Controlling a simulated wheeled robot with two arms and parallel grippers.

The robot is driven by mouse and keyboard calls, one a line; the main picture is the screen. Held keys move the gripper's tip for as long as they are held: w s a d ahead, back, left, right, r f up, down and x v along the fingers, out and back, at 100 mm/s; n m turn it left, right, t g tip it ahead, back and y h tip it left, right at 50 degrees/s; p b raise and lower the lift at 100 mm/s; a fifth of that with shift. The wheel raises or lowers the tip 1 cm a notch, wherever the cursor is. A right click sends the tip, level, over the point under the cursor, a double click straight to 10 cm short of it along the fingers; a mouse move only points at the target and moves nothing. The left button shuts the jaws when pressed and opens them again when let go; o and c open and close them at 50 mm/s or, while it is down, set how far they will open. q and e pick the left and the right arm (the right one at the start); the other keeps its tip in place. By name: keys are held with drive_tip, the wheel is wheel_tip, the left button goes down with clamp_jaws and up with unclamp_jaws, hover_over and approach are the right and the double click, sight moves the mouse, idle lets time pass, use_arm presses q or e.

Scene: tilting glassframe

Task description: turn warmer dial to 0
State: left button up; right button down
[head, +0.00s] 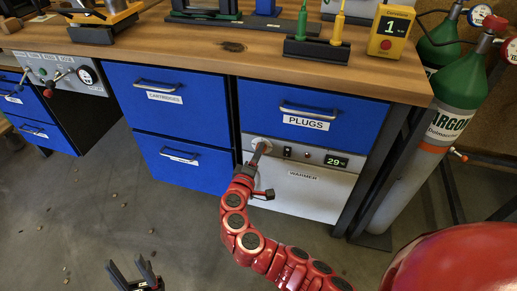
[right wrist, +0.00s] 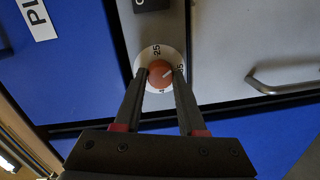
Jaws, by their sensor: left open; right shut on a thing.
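The warmer (head: 305,194) is a light grey drawer unit under the bench, with a grey control strip and a small display (head: 336,162) that reads about 29. Its dial (right wrist: 160,74) is an orange-red knob with a white pointer line on a white numbered disc; a 25 mark is legible and other marks are partly covered. My right gripper (head: 257,157) reaches the dial at the strip's left end. In the right wrist view its two fingers are shut on the knob, one on each side. My left gripper (head: 136,272) is open and empty, low over the floor.
Blue drawers labelled PLUGS (head: 312,118) and CARTRIDGES (head: 160,86) adjoin the warmer. A wooden bench (head: 200,45) carries tools and a yellow device (head: 391,32) showing 1. Green-topped argon cylinders (head: 445,117) stand at right. The floor (head: 130,195) at left is mostly clear.

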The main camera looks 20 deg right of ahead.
drive_tip(key=shift+f+n+t+p, duration=0.15)
drive_tip(key=shift+n+t+p, duration=0.35)
drive_tip(key=shift+n+p, duration=4.9)
drive_tip(key=shift+f+n+t+p, duration=0.1)
drive_tip(key=shift+n+t+p, duration=0.85)
drive_tip(key=shift+n, duration=8.45)
drive_tip(key=shift+g+p, duration=0.4)
drive_tip(key=shift+g, duration=0.05)
drive_tip(key=shift+c, duration=2.4)
unclamp_jaws()
